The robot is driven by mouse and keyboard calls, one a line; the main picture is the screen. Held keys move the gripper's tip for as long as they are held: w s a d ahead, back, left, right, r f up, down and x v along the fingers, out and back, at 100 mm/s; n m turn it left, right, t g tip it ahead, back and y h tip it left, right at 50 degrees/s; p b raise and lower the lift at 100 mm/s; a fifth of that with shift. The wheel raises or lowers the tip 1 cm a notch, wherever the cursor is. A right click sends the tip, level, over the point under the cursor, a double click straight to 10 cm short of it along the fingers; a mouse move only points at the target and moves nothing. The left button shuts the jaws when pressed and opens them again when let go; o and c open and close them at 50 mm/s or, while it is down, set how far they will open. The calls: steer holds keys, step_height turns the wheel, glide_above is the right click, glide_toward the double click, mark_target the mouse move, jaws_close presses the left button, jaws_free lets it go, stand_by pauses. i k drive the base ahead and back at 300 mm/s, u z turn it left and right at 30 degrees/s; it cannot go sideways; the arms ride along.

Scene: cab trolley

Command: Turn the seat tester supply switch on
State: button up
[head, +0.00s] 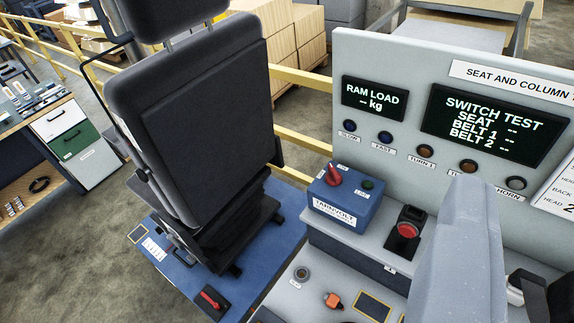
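The small labels around the switch are too small to read. A dark green lamp (368,184) beside the switch looks unlit. A smooth grey part, which looks like part of my arm, rises at the lower right, well to the right of the box. I cannot make out my gripper's fingertips or whether they are open. Nothing visible touches the switch.
The panel (405,60) carries lit displays and a row of buttons. A red push button (406,229) on a black block stands right of the box. A black seat (205,120) stands left on a blue base (180,275) with another red switch (212,298). Yellow rails run behind.

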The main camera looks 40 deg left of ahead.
mark_target(332, 178)
steer(key=u, duration=2.2)
steer(key=k, duration=1.6)
steer(key=z, duration=0.95)
steer(key=i, duration=1.75)
steer(key=u, duration=0.05)
